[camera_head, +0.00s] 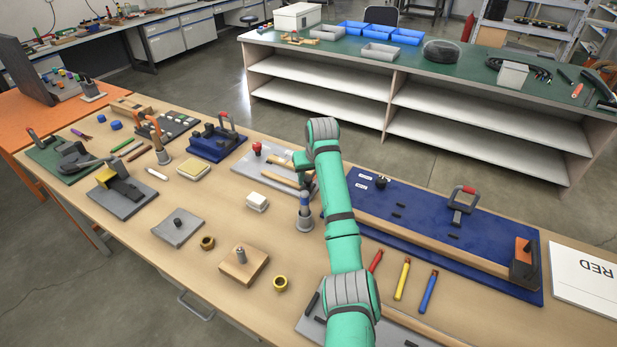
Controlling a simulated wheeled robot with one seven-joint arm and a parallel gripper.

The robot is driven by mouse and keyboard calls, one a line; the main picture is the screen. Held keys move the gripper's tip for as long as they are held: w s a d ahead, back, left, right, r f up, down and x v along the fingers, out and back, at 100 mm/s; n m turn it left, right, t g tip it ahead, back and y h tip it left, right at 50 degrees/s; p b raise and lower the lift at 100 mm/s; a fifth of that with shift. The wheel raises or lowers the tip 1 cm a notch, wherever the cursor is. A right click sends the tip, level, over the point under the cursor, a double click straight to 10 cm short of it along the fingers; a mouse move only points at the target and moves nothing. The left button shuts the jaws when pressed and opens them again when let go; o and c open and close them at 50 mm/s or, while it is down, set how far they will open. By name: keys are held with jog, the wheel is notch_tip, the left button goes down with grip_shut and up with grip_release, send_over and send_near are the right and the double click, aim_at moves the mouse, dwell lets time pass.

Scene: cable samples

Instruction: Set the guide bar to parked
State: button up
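I cannot tell for sure which part is the guide bar. A long wooden bar (430,243) lies along the front edge of a blue board (410,205) on the right of the bench, with an orange and black block (524,262) at its right end. A red-topped handle (463,200) stands on this board. Two small white labels and a dark knob (381,181) are near its back left corner; I cannot read the labels. My gripper (305,179) is mostly hidden behind my arm, near a grey board (250,172) with wooden bars. Its fingers cannot be made out.
The wooden bench (215,235) is crowded on the left with fixtures and tools. A grey cup with a blue-topped tool (305,213) stands close left of my arm.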

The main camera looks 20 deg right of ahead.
jog(key=shift+w+a, duration=0.15)
jog(key=shift+a, duration=0.05)
jog(key=shift+d+r, duration=0.1)
jog(key=shift+r, duration=0.1)
jog(key=v, duration=1)
jog(key=shift+s+r, duration=0.15)
jog(key=shift+s, duration=0.1)
